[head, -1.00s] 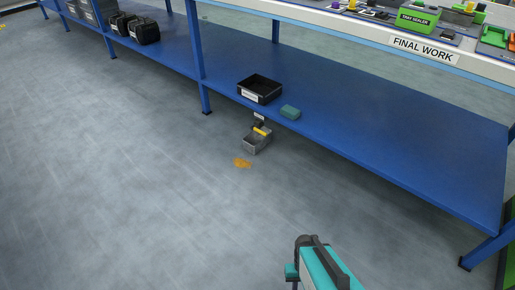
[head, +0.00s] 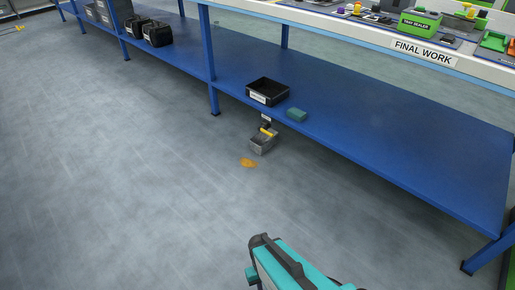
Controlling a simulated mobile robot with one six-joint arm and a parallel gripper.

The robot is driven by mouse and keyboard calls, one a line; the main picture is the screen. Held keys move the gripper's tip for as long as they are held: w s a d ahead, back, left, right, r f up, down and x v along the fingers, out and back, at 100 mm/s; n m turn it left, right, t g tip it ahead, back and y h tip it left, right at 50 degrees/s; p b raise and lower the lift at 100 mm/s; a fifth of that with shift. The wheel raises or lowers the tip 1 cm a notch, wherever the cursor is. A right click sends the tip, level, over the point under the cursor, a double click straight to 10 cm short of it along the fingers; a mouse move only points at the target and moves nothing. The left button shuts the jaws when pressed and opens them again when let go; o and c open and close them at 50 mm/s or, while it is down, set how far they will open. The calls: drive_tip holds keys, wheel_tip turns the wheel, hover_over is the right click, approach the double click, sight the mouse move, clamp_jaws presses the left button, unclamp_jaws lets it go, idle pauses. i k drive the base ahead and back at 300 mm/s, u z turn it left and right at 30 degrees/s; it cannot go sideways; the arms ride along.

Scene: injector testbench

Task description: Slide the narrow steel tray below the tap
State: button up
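A small grey steel tray (head: 260,146) stands on the floor by the front edge of the blue lower shelf. A tap with a yellow handle (head: 268,132) shows at the tray's upper side, with a dark part behind it; exactly how the tray sits under it is too small to tell. An orange-brown puddle or stain (head: 248,162) lies on the floor just in front of the tray. My teal and black arm shows at the bottom edge, well apart from the tray. Its gripper fingers are not visible.
The blue lower shelf (head: 400,150) carries a black bin (head: 267,92), a teal block (head: 297,115) and black cases (head: 157,34) further left. A blue table leg (head: 212,70) stands left of the tray. The grey floor (head: 120,190) in front is clear.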

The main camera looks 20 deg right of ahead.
sight(261, 143)
drive_tip(key=u, duration=0.45)
drive_tip(key=i, duration=1.5)
